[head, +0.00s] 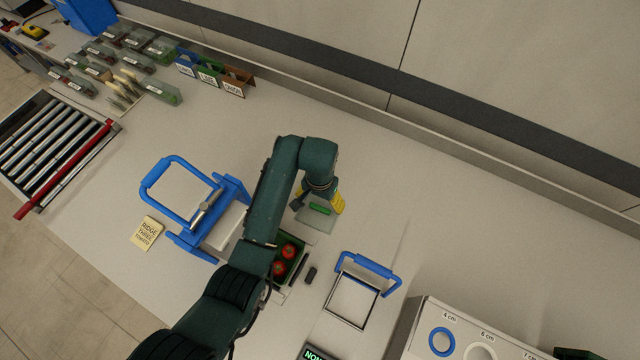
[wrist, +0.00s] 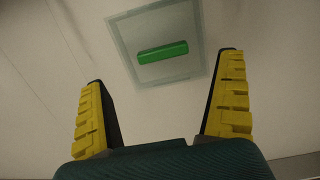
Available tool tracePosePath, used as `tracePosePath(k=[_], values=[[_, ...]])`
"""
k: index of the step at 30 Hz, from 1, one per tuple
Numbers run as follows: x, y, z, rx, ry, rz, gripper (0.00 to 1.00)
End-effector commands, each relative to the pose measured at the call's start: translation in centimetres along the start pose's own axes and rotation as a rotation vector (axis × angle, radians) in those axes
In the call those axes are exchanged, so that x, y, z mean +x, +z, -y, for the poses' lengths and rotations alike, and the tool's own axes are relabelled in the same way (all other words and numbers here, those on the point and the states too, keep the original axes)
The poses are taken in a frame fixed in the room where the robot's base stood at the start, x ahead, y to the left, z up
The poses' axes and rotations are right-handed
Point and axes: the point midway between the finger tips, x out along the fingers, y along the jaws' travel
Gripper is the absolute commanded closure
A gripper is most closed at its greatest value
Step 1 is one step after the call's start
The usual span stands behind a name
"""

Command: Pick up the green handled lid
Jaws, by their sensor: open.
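The green handled lid (head: 320,209) is a clear, pale square plate with a green bar handle on top. It lies on the white table, just below my gripper in the head view. In the wrist view the lid (wrist: 162,52) shows whole, ahead of the fingertips, with its handle running across between them. My gripper (wrist: 163,68) is open and empty, with its yellow-padded fingers to either side and apart from the handle.
A green crate with red tomatoes (head: 284,258) stands close by, partly behind my arm. A blue-handled press (head: 211,205) is left, a blue-handled frame (head: 354,303) lower right. A white box with round holes (head: 420,345) stands lower right. The table beyond the lid is clear.

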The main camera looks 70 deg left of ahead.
Motion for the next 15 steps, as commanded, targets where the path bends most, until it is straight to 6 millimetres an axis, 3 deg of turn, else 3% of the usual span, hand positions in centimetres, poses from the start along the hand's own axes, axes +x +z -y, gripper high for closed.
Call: tracePosePath(k=[15], values=[[7.3, -0.5, 0.2, 0.001, 0.000, -0.001, 0.00]])
